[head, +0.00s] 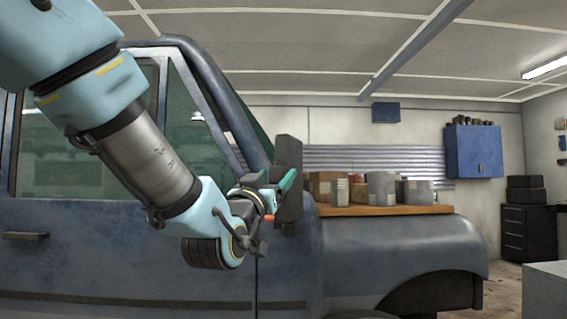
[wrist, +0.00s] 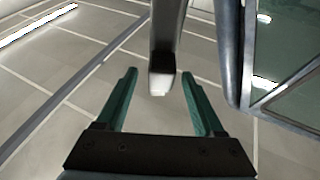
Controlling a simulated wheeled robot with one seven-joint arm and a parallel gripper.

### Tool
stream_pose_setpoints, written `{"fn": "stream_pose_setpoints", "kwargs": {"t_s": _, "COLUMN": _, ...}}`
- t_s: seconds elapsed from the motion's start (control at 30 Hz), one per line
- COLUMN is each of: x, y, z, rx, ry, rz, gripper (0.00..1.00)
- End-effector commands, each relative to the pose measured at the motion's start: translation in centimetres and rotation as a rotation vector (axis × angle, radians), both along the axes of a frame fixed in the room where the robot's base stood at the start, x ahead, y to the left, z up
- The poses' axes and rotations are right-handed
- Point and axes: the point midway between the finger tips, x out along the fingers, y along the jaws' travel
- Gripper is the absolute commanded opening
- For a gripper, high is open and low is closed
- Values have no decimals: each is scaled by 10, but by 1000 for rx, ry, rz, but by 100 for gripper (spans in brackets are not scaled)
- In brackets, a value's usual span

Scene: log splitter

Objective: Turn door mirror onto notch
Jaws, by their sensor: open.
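The door mirror (head: 289,154) is a dark grey upright block at the front edge of the blue truck's door (head: 120,250) in the head view. My gripper (head: 280,187) is at the mirror, with a green finger overlapping its lower part in the picture. In the wrist view, my gripper (wrist: 159,74) is open, with one green finger on each side. A grey bar-like part with a pale end, probably the mirror (wrist: 165,45), reaches down between the fingertips, with gaps on both sides. I cannot make out the notch, and my arm covers part of the door.
The door window frame (wrist: 232,60) stands close to the right of my gripper in the wrist view. A wooden board (head: 385,210) with several cans and blocks lies on the truck's hood (head: 400,245). A blue cabinet (head: 473,150) hangs on the far wall.

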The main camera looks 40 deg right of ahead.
Motion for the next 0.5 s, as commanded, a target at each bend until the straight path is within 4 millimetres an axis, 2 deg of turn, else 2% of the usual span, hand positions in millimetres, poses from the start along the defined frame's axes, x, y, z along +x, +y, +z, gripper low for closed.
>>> {"fn": "stream_pose_setpoints", "kwargs": {"t_s": 0.03, "x": 5, "y": -9, "z": 7, "rx": 2, "ry": 1, "rz": 0, "gripper": 70}}
{"fn": "stream_pose_setpoints", "kwargs": {"t_s": 0.2, "x": 17, "y": -29, "z": 16, "rx": 1, "ry": 0, "rz": 0, "gripper": 70}}
{"fn": "stream_pose_setpoints", "kwargs": {"t_s": 0.5, "x": 25, "y": -43, "z": 21, "rx": 0, "ry": 0, "rz": 1, "gripper": 70}}
